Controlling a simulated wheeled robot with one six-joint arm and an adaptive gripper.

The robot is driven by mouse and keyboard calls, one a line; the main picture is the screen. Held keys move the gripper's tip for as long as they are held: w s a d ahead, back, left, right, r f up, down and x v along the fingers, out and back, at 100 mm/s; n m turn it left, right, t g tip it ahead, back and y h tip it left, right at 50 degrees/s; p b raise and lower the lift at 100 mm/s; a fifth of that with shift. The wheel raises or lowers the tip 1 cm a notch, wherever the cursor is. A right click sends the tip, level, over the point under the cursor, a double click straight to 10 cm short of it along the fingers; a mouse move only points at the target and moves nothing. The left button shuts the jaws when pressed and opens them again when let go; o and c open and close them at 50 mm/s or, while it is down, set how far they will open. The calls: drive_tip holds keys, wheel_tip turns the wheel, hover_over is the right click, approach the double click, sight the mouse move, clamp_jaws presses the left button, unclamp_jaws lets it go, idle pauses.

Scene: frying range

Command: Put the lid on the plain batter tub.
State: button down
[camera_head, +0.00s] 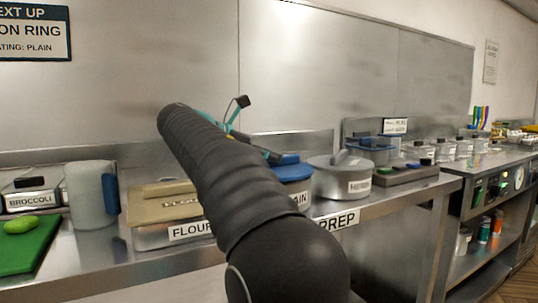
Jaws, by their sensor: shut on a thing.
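The plain batter tub (298,196) stands on the steel counter just right of my arm. Its label shows only "AIN"; my arm hides its left part. A blue lid (292,173) shows at the tub's top, with a raised blue handle (286,159). My gripper (268,154) is mostly hidden behind my arm; a dark tip shows at the handle, and it is shut on the lid. I cannot tell whether the lid rests fully on the rim or sits slightly above it.
A grey lidded tub (341,178) stands close right of the plain tub. A flour bin (165,212) with a tan lid and a grey pitcher (91,194) stand left. A dark control strip (405,174) lies further right. The steel back wall is behind.

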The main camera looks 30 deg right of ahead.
drive_tip(key=shift+f, duration=0.35)
idle(0.5)
drive_tip(key=c, duration=1.1)
unclamp_jaws()
drive_tip(key=shift+o, duration=0.2)
